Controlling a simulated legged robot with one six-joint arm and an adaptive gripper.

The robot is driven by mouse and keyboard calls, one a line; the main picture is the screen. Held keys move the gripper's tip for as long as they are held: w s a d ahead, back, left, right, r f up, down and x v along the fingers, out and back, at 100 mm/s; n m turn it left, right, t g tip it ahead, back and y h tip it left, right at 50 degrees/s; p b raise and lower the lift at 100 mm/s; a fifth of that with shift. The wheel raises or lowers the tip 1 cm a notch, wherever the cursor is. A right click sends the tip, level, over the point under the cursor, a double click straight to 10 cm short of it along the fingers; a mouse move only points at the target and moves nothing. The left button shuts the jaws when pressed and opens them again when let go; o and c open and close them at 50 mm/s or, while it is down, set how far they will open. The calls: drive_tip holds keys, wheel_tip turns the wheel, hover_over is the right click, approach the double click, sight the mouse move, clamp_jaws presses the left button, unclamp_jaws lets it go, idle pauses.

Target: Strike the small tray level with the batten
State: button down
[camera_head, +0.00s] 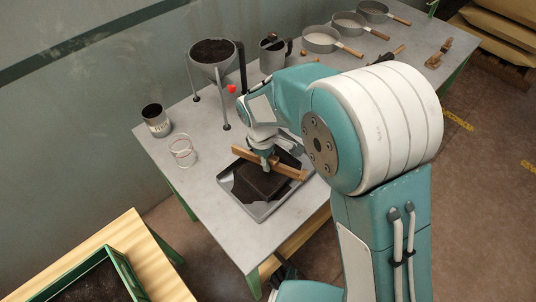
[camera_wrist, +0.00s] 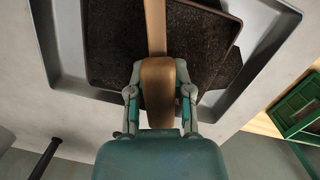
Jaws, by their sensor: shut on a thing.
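The wooden batten (camera_head: 283,169) lies across a grey metal tray (camera_head: 259,213) on the table, over dark granular material (camera_head: 262,184). My gripper (camera_head: 268,160) is shut on the batten's upright grip from above. In the wrist view, my gripper (camera_wrist: 159,92) holds the batten (camera_wrist: 155,28), which extends across the dark material (camera_wrist: 200,45) inside the grey tray (camera_wrist: 262,62). I cannot tell whether the batten touches the material.
A hopper (camera_head: 213,58) of dark material on legs stands behind the tray. A jug (camera_head: 272,52), several sieves (camera_head: 320,40) and brushes (camera_head: 434,60) are farther back. A green-edged bin (camera_head: 122,262) is at lower left.

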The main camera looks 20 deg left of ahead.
drive_tip(key=shift+f, duration=0.8)
drive_tip(key=shift+w+d, duration=0.35)
drive_tip(key=shift+w, duration=0.5)
drive_tip(key=shift+w+d, duration=0.35)
drive_tip(key=shift+w, duration=0.5)
drive_tip(key=shift+w+r, duration=0.1)
drive_tip(key=shift+r, duration=0.15)
drive_tip(key=s+r, duration=0.1)
drive_tip(key=r, duration=0.1)
drive_tip(key=s+a+r, duration=0.1)
drive_tip(key=r, duration=0.1)
drive_tip(key=s+r, duration=0.1)
drive_tip(key=r, duration=0.1)
drive_tip(key=shift+s+a+r, duration=0.25)
drive_tip(key=shift+s+r, duration=0.05)
drive_tip(key=shift+r, duration=0.05)
drive_tip(key=shift+f, duration=0.1)
